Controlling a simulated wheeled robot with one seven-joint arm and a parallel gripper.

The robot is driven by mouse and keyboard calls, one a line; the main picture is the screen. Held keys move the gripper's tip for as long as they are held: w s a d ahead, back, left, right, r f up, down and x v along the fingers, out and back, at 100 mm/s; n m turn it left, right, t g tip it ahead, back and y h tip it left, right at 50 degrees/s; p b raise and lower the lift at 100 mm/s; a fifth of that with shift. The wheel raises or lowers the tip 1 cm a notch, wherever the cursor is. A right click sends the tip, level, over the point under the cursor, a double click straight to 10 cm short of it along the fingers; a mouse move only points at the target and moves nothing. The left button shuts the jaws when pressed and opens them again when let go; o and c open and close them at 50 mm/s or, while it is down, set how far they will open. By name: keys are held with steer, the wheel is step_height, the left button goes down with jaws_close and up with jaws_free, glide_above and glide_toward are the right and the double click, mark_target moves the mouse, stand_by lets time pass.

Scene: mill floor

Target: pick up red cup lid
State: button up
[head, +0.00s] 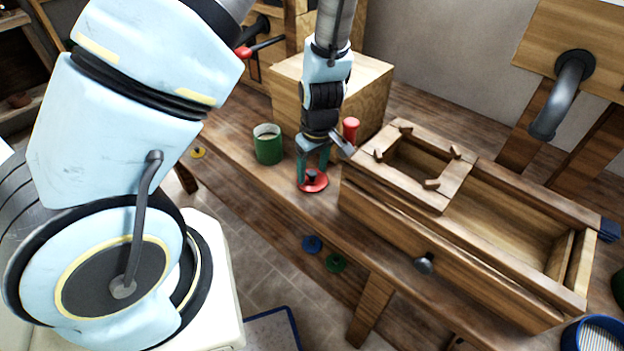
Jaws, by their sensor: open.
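The red cup lid (314,184) is a flat red disc with a dark knob on top. It lies on the wooden bench near its front edge, left of the wooden box frame. My gripper (313,178) points down over the lid, with its two green fingers apart on either side of the knob. The fingertips are close to the lid; I cannot tell whether they touch it. The gripper hides part of the lid's far side.
A green cup (268,144) stands left of my gripper. A red-topped object (351,129) stands right behind it, near the wooden box frame (455,187). A wooden block (290,95) stands behind.

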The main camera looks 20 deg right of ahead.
steer(key=shift+c, duration=0.3)
jaws_close()
stand_by(0.4)
